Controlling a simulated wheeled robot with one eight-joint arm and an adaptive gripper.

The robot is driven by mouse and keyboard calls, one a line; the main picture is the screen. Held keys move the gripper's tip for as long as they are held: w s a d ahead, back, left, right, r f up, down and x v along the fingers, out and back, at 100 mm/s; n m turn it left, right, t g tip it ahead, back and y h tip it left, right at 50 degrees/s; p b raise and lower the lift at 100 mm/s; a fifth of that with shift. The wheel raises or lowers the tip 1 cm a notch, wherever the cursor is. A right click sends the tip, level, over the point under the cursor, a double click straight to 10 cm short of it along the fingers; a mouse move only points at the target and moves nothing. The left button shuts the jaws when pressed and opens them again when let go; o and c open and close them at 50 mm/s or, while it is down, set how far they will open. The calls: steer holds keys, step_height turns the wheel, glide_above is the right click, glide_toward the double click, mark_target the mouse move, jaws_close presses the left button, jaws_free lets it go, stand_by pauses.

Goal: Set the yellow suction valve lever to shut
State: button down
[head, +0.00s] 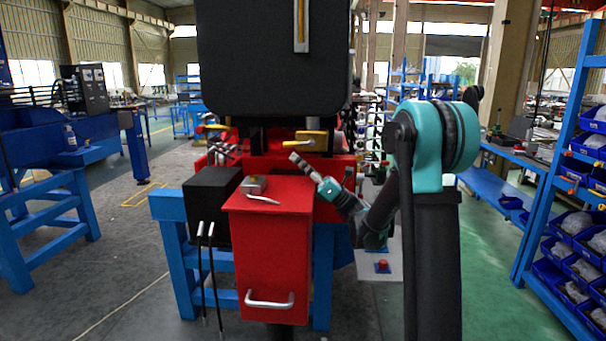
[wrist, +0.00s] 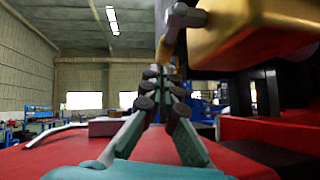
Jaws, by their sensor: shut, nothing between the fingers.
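A yellow valve part (head: 312,140) sits at the front of the red machine, under the large dark tank. A second yellow lever-like part (head: 212,128) sits further left. I cannot tell which one is the suction valve lever. My gripper (head: 294,157) is shut and empty, reaching in from the right over the red cabinet, just below and in front of the right-hand yellow part. In the wrist view, the closed fingertips (wrist: 166,75) point forward. A large gold-yellow body (wrist: 250,28) is close at upper right, with a grey rod end (wrist: 182,17) beside it. Contact cannot be told.
The red cabinet (head: 270,250) stands below my gripper, with a small grey box and handle (head: 254,186) on its top. A black box (head: 209,200) with hanging cables is at its left. The dark tank (head: 273,60) overhangs above. Blue shelving (head: 560,150) is at right.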

mark_target(299, 144)
steer(key=shift+w+r, duration=0.1)
steer(key=shift+r, duration=0.4)
steer(key=shift+w+a+r, duration=0.2)
steer(key=shift+a+r, duration=0.05)
steer(key=shift+r, duration=0.45)
steer(key=shift+d+f, duration=0.1)
steer(key=shift+d, duration=0.05)
